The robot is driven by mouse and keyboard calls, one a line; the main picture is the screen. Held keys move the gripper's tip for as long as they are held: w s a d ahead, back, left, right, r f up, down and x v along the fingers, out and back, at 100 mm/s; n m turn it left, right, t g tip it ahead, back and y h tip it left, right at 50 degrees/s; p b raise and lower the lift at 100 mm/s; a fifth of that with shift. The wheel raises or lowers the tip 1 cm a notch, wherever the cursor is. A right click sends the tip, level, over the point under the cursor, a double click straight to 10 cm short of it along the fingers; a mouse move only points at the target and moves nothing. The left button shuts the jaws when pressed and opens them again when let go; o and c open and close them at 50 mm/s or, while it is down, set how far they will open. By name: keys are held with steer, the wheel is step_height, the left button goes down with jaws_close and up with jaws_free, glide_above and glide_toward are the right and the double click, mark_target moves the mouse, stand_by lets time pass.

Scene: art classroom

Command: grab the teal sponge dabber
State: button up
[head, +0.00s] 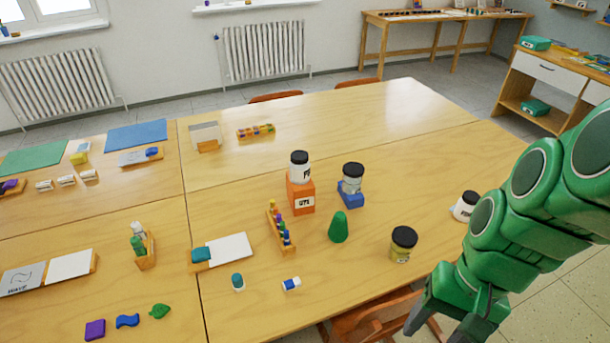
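A small upright piece with a white body and a teal rounded top, which looks like the teal sponge dabber (238,282), stands near the front of the wooden table. A flatter teal block (201,254) lies on the left end of a wooden board with white paper. My green gripper (442,333) is at the lower right, beyond the table's front edge and well to the right of the dabber. Its two fingers point down and are apart, with nothing seen between them. The fingertips are close to the picture's bottom edge.
A small blue-and-white block (291,284) lies right of the dabber. Behind are a rack of coloured pegs (280,229), a green cone (339,227) and a black-lidded jar (403,244). A chair (375,318) is at the front edge. The table's far right is clear.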

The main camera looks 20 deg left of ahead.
steer(key=w+a+f+m+g+y, duration=0.1)
steer(key=w+a+f+g+y, duration=0.15)
steer(key=a, duration=0.65)
steer(key=w+a+f+m+g+y, duration=0.15)
steer(key=w+a+f, duration=0.25)
steer(key=a, duration=0.5)
steer(key=w+a+f+m+g+y, duration=0.1)
steer(key=w+a+f+m+y, duration=0.15)
steer(key=a, duration=0.65)
steer(key=w+a+f+m+y, duration=0.2)
steer(key=a+f+m, duration=0.1)
steer(key=a+f, duration=0.55)
steer(key=m, duration=0.4)
glide_toward(232, 285)
steer(key=shift+s+a+r+t+y, duration=0.2)
steer(key=shift+s+a, duration=0.1)
steer(key=shift+s, duration=0.15)
steer(key=shift+s+a+r+t+y, duration=0.1)
steer(key=shift+s+a+t+y, duration=0.1)
steer(key=shift+s+a, duration=0.15)
steer(key=shift+s+a+f, duration=0.15)
steer(key=shift+f, duration=0.2)
steer(key=shift+x, duration=3.7)
steer(key=c, duration=1)
steer(key=shift+r, duration=0.15)
